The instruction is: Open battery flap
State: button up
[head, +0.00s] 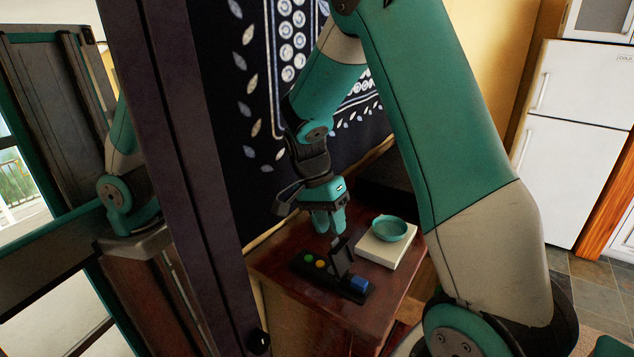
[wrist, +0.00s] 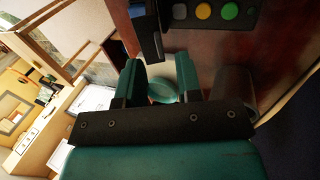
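A long black device (head: 318,277) lies on the wooden cabinet top, with green and orange buttons towards its left end. Its dark battery flap (head: 342,256) stands up from the body, raised rather than flat. A blue block (head: 359,284), seemingly the battery, shows at the right end beside the flap. My gripper (head: 330,222) points down just above and behind the flap. In the wrist view my gripper (wrist: 157,65) has its two teal fingers apart, with nothing held between them. The flap (wrist: 149,35) there stands beyond the left fingertip; I cannot tell whether they touch.
A teal bowl (head: 389,229) on a white box (head: 392,247) stands right of the device on the cabinet top (head: 320,316). A patterned dark cloth (head: 240,95) hangs behind. A dark post (head: 165,120) stands close on the left. A white fridge (head: 573,140) is far right.

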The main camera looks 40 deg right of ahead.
jog(key=v, duration=1.4)
jog(key=shift+r, duration=0.25)
jog(key=shift+a, duration=0.1)
jog(key=s+a+f+n+t+y+b, duration=0.2)
jog(key=s+a+f+n, duration=0.1)
jog(key=s+a+n, duration=0.8)
jog(key=s+a+f+n+t+y+b, duration=0.1)
jog(key=s+a+f+n+y+b, duration=0.2)
jog(key=s+a+n, duration=0.7)
jog(key=a+n, duration=0.1)
jog(key=a, duration=0.1)
jog(key=shift+s+a+t, duration=0.3)
jog(key=shift+s+t, duration=0.1)
